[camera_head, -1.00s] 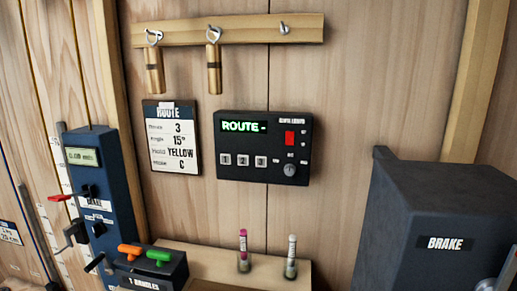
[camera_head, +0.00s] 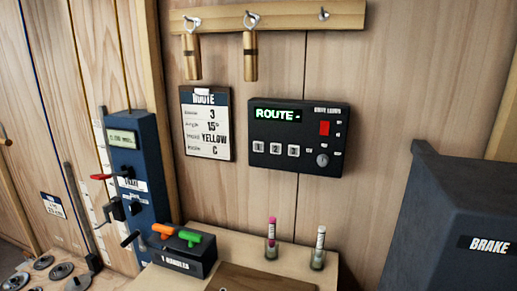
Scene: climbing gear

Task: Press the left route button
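The black route panel (camera_head: 297,138) is mounted on the wooden wall right of centre. Its green display (camera_head: 277,114) reads "ROUTE -". Below the display is a row of three pale buttons marked 1, 2 and 3. The left route button (camera_head: 258,147), marked 1, is the leftmost one. A red switch (camera_head: 324,128) and a round knob (camera_head: 322,160) sit on the panel's right side. Neither of my grippers shows in the head view, and nothing touches the panel.
A route card (camera_head: 207,124) hangs left of the panel. A blue device with levers (camera_head: 140,180) stands further left. A handle box (camera_head: 186,253) and two tubes (camera_head: 270,240) (camera_head: 318,247) stand below. A dark BRAKE box (camera_head: 450,220) fills the right. Space before the panel looks clear.

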